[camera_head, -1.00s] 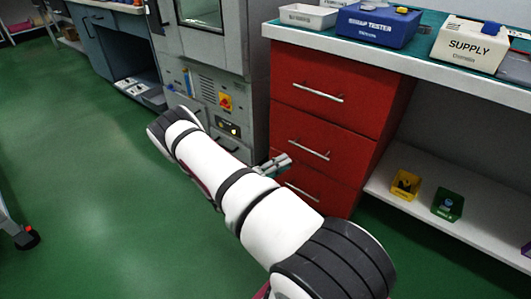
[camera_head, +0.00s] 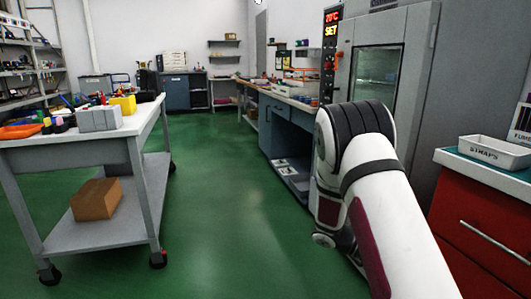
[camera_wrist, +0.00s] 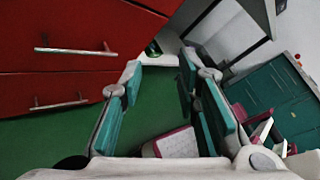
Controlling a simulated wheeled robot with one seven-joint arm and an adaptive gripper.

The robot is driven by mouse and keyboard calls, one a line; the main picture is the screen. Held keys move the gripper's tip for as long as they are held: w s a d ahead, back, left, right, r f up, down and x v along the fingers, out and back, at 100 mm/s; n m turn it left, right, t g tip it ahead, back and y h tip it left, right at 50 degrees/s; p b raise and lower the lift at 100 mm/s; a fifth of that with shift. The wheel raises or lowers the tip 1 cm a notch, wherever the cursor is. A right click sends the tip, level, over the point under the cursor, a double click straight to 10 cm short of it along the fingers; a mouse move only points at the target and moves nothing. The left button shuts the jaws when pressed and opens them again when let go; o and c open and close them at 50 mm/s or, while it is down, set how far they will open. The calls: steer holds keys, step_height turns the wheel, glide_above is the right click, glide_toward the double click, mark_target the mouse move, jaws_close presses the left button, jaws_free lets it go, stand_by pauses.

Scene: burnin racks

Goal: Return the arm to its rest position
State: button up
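My arm (camera_head: 385,190), white with dark grey joint bands, reaches up from the lower right in the head view and bends at a dark elbow in front of the grey chamber. My gripper (camera_wrist: 160,75) shows in the wrist view with its two teal-padded fingers spread apart and nothing between them. Green floor and a pale shelf edge show beyond the gap. The gripper is hidden in the head view. The red drawer unit (camera_wrist: 75,60) is to the left of the fingers in the wrist view.
The grey chamber (camera_head: 415,110) stands behind my arm, and the red drawers (camera_head: 480,235) are close at right. A wheeled cart (camera_head: 140,150) with a cardboard box (camera_head: 96,199) stands at left. Green floor (camera_head: 225,210) between is clear. A bin labelled STRAPS (camera_head: 495,152) sits on the counter.

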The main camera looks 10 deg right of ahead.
steer(key=s+a+r+m+t+y, duration=0.1)
steer(key=s+a+r+m+y, duration=0.3)
steer(key=a+r+m, duration=0.3)
steer(key=s+a+r+m+t+y, duration=0.4)
steer(key=s+a+r+m+t, duration=0.15)
steer(key=s+a, duration=0.45)
steer(key=s+a+r+m+t+y, duration=0.4)
steer(key=s+a+m, duration=0.2)
steer(key=s+a, duration=0.35)
step_height(320, 180, up, 35)
steer(key=t+p, duration=0.3)
steer(key=p, duration=3)
steer(key=shift+w+a+n+t+p, duration=0.15)
steer(key=shift+w+n+t+p, duration=0.1)
steer(key=shift+n+t+p, duration=0.1)
